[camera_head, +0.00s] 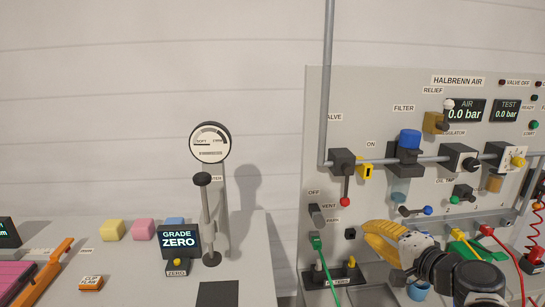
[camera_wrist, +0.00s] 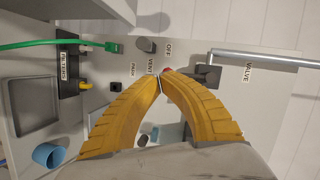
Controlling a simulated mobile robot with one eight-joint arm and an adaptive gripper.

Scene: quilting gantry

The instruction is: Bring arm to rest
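My gripper (camera_head: 366,228) is in front of the lower part of the grey air panel (camera_head: 430,90), its yellow fingers pointing left. In the wrist view my gripper (camera_wrist: 160,80) has its two curved fingers meeting at the tips, with nothing seen between them. A red knob (camera_head: 345,202) on the valve lever hangs up and left of the fingertips in the head view. In the wrist view the red knob (camera_wrist: 168,71) shows just past the tips, partly hidden; the fingers do not visibly grip it. My arm comes in from the lower right.
A green plug (camera_head: 317,243) with its cable and a black block (camera_head: 335,276) are left of my gripper. A blue cup (camera_head: 419,290) stands below it. Further levers, a yellow plug (camera_head: 457,234) and red cables are to the right. A dial gauge (camera_head: 210,143) stands on the left bench.

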